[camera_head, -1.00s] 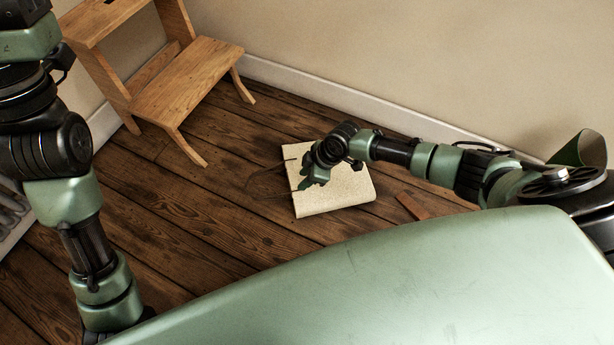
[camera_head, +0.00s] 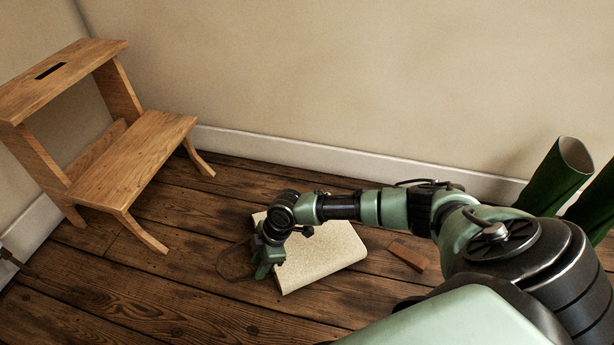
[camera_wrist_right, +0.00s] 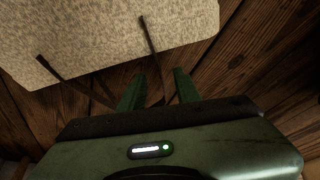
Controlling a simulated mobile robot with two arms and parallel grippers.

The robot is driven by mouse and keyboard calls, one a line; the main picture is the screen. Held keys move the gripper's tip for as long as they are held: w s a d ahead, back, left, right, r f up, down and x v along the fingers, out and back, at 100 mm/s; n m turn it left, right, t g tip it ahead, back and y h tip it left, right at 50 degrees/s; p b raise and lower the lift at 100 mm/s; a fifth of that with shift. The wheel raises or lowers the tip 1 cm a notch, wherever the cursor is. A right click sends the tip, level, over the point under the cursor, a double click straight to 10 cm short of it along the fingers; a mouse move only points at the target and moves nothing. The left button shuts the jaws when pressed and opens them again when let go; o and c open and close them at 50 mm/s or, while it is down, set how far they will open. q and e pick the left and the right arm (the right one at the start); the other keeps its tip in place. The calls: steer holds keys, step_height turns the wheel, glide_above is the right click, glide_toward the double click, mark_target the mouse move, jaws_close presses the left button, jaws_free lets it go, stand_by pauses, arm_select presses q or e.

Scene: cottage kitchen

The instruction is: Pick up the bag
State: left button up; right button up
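The bag (camera_head: 322,256) is a flat, beige, speckled bag lying on the wooden floor. Its thin dark handle (camera_head: 228,262) loops out on the floor to the left. My right gripper (camera_head: 263,271) is low at the bag's left edge, by the handle side. In the right wrist view the bag (camera_wrist_right: 110,40) fills the top left, with two dark straps running from it toward the gripper (camera_wrist_right: 157,88). The two green fingers stand apart, and one strap passes between them. Whether they touch it is unclear. My left gripper is out of view.
A wooden step stool (camera_head: 130,165) stands at the left. A reddish-brown block (camera_head: 408,256) lies right of the bag, below my right arm. Green boots (camera_head: 556,178) stand at the far right. The wall and white baseboard (camera_head: 330,157) run behind. Floor in front of the stool is clear.

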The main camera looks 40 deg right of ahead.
steer(key=b+x, duration=0.2)
steer(key=x, duration=0.1)
steer(key=shift+s, duration=0.1)
steer(key=shift+a+f+b, duration=0.2)
steer(key=shift+f+b, duration=0.15)
steer(key=shift+f, duration=0.05)
steer(key=shift+r, duration=0.1)
jaws_close()
stand_by(0.9)
